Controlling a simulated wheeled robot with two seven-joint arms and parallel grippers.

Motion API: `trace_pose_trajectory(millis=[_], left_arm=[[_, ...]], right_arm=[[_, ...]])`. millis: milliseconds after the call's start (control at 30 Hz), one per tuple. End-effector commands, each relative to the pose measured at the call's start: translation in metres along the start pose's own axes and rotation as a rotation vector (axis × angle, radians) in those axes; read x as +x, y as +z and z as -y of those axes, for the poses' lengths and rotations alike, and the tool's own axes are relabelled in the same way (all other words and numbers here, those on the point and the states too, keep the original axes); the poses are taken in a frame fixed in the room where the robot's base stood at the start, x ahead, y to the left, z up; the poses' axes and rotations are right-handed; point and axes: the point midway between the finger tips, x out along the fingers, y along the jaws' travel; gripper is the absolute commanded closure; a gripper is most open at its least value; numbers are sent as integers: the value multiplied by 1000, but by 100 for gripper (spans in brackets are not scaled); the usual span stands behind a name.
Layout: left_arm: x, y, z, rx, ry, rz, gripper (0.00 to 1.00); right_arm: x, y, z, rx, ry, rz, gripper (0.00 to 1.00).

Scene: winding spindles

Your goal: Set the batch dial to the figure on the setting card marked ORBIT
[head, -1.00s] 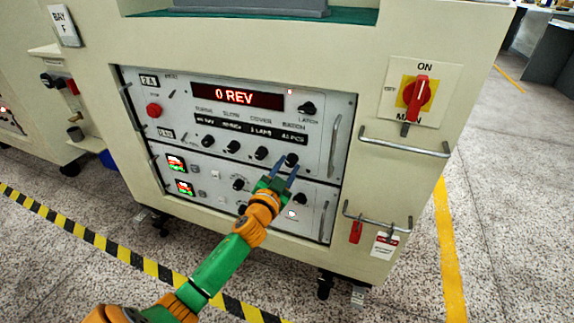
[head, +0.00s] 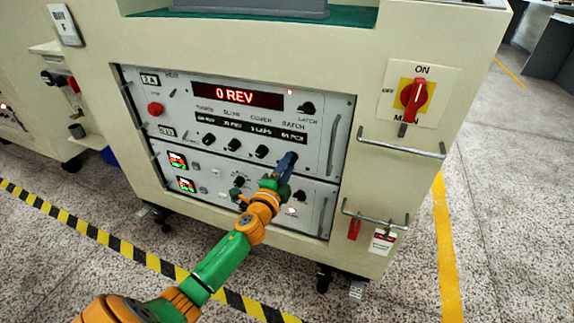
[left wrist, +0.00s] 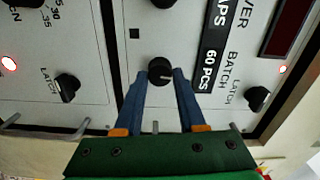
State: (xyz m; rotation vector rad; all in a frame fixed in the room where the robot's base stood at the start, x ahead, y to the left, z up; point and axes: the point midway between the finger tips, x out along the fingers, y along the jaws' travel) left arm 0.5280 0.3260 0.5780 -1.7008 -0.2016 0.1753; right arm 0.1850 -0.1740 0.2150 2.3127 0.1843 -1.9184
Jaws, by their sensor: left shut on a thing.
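The batch dial is a small black knob (left wrist: 159,70) below the BATCH label. It shows between the blue fingers of my left gripper (left wrist: 160,78) in the left wrist view, and the gripper is shut on it. Its pale pointer line faces sideways. The batch readout (left wrist: 211,68) beside it reads 60 PCS. In the head view my left gripper (head: 288,161) reaches the right end of the knob row and hides most of the dial. I see no setting card marked ORBIT. My right gripper is not in view.
A red display (head: 235,95) reads 0 REV above the readouts. Other black knobs (head: 261,151) sit left of the dial. A latch knob (head: 306,108), panel handle (head: 334,137) and red main switch (head: 414,94) are to the right.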

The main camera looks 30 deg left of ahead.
Motion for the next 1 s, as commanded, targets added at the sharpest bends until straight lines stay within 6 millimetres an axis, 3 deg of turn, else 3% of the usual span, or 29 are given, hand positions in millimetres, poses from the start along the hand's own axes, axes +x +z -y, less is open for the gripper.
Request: trace_pose_trajectory(millis=[500, 1000], left_arm=[[0, 0, 0, 463, 1, -1, 100], [0, 0, -1, 701, 1, -1, 100]], right_arm=[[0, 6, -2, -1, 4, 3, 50], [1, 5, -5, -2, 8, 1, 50]])
